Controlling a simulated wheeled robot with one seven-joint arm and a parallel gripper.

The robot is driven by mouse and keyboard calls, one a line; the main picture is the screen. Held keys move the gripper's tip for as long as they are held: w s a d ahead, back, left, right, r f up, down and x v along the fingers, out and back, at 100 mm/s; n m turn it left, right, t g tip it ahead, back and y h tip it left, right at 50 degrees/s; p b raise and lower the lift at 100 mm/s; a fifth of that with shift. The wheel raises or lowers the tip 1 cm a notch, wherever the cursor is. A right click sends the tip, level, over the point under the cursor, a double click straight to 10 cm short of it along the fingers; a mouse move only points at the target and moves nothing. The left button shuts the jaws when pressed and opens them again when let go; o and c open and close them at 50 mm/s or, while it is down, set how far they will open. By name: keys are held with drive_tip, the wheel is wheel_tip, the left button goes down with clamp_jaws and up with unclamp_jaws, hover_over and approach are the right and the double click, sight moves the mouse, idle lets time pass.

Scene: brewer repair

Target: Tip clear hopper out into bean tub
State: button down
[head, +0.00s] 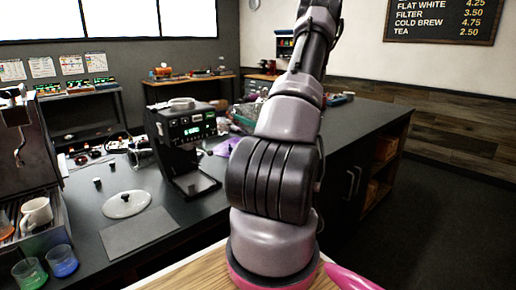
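I cannot pick out a clear hopper in the head view. I cannot pick out a bean tub either; my arm rises through the middle and hides part of the counter behind it. My arm runs up past the top edge, and my gripper is out of view. A black brewer (183,135) with a lit green display stands upright on the dark counter. A pale round lid with a dark knob (126,204) lies flat on the counter to the left of it.
A dark grey mat (139,233) lies in front of the lid. An espresso machine (30,135), a white mug (36,214), a green cup (29,273) and a blue cup (62,260) are at the left. Small parts and a purple cloth (226,147) lie farther back. Open floor (440,220) is at the right.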

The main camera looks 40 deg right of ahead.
sight(245, 112)
drive_tip(key=shift+s+d+r+m+t+y, duration=0.15)
drive_tip(key=shift+s+d+r+m+t, duration=0.1)
drive_tip(key=shift+s+d+m+t, duration=0.5)
drive_tip(key=shift+s+d+r+m+t+y, duration=0.2)
drive_tip(key=shift+s+d+m+t, duration=0.2)
drive_tip(key=shift+t, duration=0.65)
idle(0.7)
drive_tip(key=shift+w, duration=0.15)
idle(0.7)
